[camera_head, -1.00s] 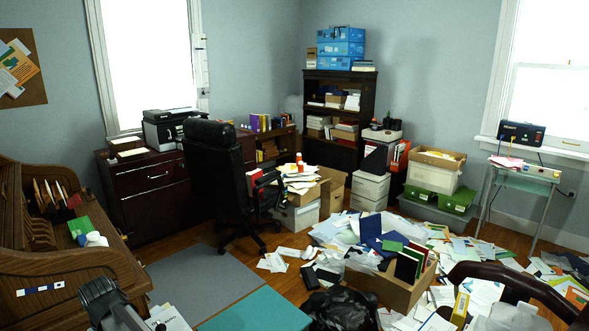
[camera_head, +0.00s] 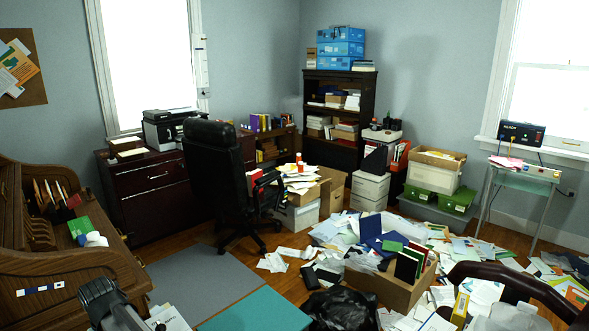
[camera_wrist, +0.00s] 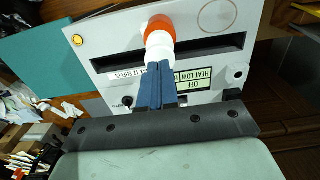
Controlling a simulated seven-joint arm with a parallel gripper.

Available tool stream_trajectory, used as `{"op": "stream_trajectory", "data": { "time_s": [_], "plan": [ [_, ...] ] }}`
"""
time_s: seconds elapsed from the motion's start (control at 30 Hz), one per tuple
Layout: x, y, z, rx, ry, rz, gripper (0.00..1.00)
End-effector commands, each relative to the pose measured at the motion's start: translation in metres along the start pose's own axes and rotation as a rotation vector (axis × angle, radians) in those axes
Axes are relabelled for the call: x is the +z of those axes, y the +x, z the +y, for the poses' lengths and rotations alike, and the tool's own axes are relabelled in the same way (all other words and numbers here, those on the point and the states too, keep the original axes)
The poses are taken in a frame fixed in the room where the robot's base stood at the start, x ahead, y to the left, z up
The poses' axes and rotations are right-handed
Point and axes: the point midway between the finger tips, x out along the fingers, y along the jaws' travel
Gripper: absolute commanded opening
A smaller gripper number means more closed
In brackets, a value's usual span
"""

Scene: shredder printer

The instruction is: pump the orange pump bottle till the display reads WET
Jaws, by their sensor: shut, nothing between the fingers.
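In the wrist view a bottle with an orange top (camera_wrist: 159,26) and a white lower part stands at the slot of a light grey machine. My gripper (camera_wrist: 159,68) has its two blue fingers together, empty, with their tips against or just in front of the bottle's white part; I cannot tell if they touch. A pale display (camera_wrist: 194,76) on the machine, upside down in this view, seems to read OFF and HEAT LOW; the fingers partly cover its side. My fingers do not show in the head view.
The machine has a long dark slot (camera_wrist: 215,48), a 12 SHEETS label and a yellow button (camera_wrist: 78,40). A teal mat (camera_head: 255,312) lies on the floor. An open box (camera_head: 385,290) and scattered papers cover the floor at right. A black chair (camera_head: 215,170) stands mid-room.

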Motion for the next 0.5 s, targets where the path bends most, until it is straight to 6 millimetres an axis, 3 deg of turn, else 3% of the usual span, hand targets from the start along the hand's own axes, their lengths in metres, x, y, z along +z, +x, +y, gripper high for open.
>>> {"op": "stream_trajectory", "data": {
  "time_s": [0.5],
  "plan": [
    [0.000, 0.012, 0.000, 0.000, 0.000, 0.000, 0.00]
  ]
}}
